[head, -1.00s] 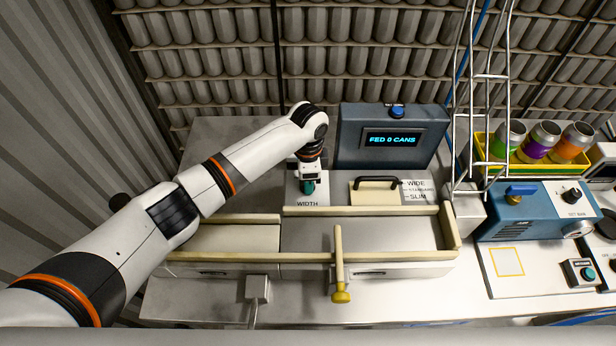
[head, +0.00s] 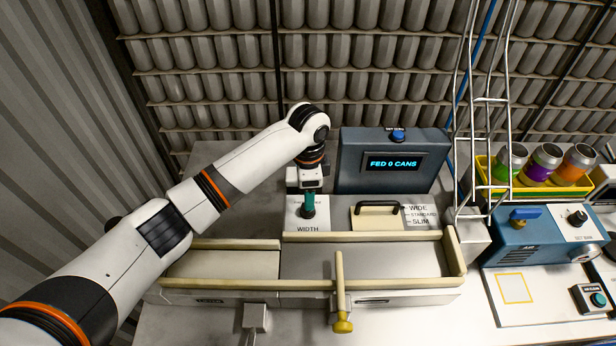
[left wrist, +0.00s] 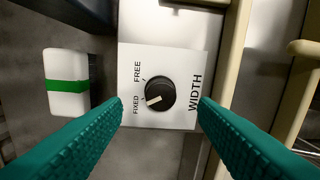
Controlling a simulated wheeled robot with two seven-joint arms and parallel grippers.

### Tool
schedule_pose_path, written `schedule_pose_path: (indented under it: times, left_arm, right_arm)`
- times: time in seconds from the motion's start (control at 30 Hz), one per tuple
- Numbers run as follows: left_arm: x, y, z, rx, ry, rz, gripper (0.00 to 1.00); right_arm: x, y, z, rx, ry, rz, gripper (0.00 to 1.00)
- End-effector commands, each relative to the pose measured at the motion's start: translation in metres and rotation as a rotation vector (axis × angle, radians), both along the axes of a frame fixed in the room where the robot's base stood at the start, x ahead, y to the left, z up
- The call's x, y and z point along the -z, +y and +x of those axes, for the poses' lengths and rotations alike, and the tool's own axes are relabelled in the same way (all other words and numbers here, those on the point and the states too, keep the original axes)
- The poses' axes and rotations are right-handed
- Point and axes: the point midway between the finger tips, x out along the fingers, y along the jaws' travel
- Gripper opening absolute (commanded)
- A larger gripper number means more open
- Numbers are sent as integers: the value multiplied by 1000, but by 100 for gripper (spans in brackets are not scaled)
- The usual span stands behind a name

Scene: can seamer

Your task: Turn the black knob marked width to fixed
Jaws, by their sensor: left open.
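The black knob (left wrist: 160,93) sits on a white plate (left wrist: 185,60) marked WIDTH, FREE and FIXED, in the left wrist view. Its white pointer line aims down-left, toward the FIXED mark. My left gripper (left wrist: 162,104) is open, with one teal finger on each side of the knob and visible gaps between. Neither finger touches the knob in this view. In the head view my left gripper (head: 308,206) points down over the WIDTH plate (head: 306,226) and hides the knob. My right gripper is not in view.
Behind the plate stands a grey display box (head: 390,160) reading FED 0 CANS. A cream slide with a black handle (head: 377,207) is just right of the plate. Cream rails (head: 360,236) run in front. A white block with a green band (left wrist: 67,85) lies beside the plate.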

Motion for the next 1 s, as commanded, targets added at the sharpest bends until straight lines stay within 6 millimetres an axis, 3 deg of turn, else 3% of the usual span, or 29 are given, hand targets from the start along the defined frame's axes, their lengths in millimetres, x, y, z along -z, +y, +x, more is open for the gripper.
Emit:
schedule_pose_path:
  times: [0.2, 0.4, 1.0]
  left_arm:
    - [-41, 0, 2, 0, -4, -1, 53]
    - [-63, 0, 3, -1, 0, 0, 53]
    - [-67, 0, 3, -1, 1, 1, 53]
  right_arm:
    - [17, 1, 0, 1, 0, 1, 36]
    - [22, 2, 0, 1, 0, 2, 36]
    - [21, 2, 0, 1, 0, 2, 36]
